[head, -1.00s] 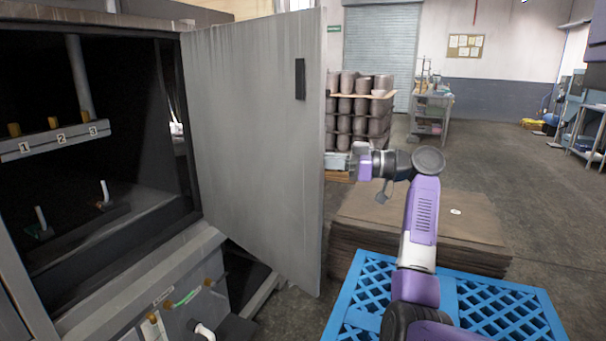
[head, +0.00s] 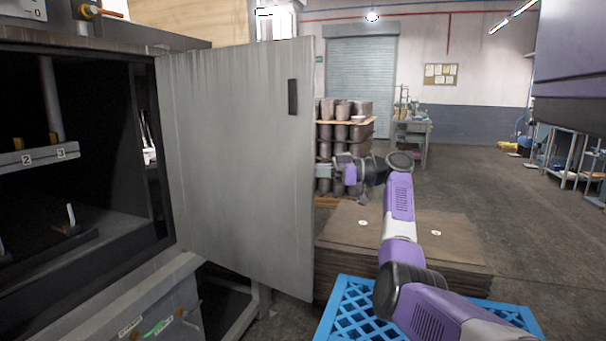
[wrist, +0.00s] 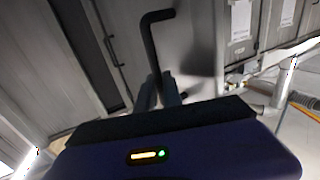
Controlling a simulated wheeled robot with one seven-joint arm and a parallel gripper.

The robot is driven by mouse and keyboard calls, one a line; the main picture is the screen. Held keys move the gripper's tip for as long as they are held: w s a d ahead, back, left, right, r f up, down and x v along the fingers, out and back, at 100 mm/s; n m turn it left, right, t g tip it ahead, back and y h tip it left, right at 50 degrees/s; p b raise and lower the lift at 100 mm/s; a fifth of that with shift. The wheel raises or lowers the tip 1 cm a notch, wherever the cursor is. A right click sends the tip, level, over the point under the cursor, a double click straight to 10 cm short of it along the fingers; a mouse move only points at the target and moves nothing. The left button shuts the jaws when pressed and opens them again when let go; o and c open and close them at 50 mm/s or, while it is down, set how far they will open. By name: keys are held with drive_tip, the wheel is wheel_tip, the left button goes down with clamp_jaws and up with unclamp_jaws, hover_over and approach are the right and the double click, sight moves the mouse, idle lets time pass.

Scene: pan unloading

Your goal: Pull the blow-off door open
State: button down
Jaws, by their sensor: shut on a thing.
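The blow-off door (head: 235,165) is a flat grey panel standing wide open, swung out to the right of the dark cabinet (head: 105,215). A short black piece (head: 292,97) is on the face toward me. In the wrist view a black bent bar handle (wrist: 149,45) stands out from the door's other face (wrist: 195,45). My gripper (wrist: 158,92) is shut on the lower end of this handle. In the head view my arm reaches to the door's right edge, and the fingertips and handle are hidden there.
Inside the cabinet is a rail (head: 40,155) with numbered labels. A stack of brown sheets (head: 400,235) and a blue crate-like pallet (head: 350,310) lie below my arm. Stacked dark pots (head: 345,125) stand behind. Open floor (head: 480,190) lies to the right.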

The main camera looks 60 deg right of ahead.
drive_tip(key=shift+w+a, duration=0.1)
drive_tip(key=shift+w, duration=0.1)
drive_tip(key=c, duration=1.5)
unclamp_jaws()
drive_tip(key=v, duration=0.7)
drive_tip(key=shift+s, duration=0.4)
drive_tip(key=shift+d, duration=0.2)
drive_tip(key=shift+s, duration=0.1)
